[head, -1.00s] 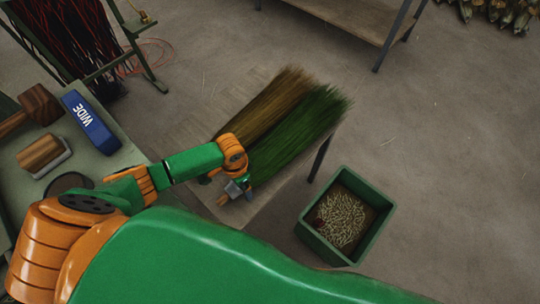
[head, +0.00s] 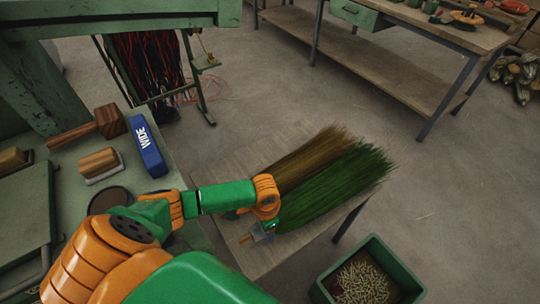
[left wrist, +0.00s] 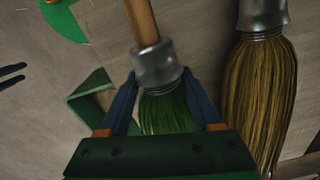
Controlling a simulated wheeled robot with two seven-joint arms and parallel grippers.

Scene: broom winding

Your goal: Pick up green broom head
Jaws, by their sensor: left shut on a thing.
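The green broom head (head: 335,190) lies on the wooden table beside a tan broom head (head: 312,158). My left gripper (head: 262,231) is at the near end of the green one. In the left wrist view, its blue fingers (left wrist: 162,92) are shut on the green broom head (left wrist: 166,112), just below its metal collar, with a wooden handle piece above. The tan broom head (left wrist: 260,90) lies apart to the right. My gripper body hides the lower part of the green bristles. My right gripper is not in view.
The small table (head: 262,262) ends close to the bristles. A green bin (head: 408,280) of small pale pieces stands on the floor at lower right. A bench with a blue block (head: 147,146) is at left. A long workbench (head: 370,78) stands behind, with open floor between.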

